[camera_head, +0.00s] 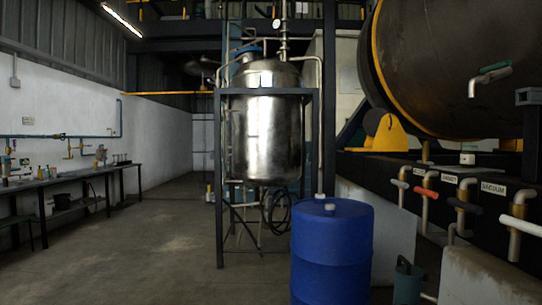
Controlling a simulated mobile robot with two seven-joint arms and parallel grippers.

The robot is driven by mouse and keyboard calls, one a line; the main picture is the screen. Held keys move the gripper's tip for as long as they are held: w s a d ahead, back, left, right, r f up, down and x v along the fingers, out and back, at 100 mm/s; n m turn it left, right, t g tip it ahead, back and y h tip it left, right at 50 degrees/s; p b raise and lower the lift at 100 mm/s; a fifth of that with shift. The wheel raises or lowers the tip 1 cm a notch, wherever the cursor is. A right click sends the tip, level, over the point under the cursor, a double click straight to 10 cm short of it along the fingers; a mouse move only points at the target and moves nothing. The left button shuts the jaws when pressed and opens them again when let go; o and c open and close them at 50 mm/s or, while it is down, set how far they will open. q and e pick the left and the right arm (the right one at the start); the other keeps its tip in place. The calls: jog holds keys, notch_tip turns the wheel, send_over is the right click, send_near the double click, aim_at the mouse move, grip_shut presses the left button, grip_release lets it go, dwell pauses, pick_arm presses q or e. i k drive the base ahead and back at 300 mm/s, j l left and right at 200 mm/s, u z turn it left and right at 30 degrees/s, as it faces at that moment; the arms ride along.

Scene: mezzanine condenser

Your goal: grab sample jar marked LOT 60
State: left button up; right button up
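No jar with a readable LOT 60 marking shows in the head view. Several small bottle-like items (122,159) stand on the long dark bench (75,178) along the left wall, too small and dim to read. A small pale item (467,158) sits on the dark ledge below the big tank at the right; I cannot tell what it is. Neither of my grippers is in view.
A blue drum (332,255) stands in front, right of centre, with a dark green can (408,280) beside it. A steel vessel (265,130) stands in a frame behind. Valve pipes (462,205) line the right side. Open concrete floor (150,250) lies left of centre.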

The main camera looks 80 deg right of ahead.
aim_at(469, 151)
jog(key=z, duration=3.65)
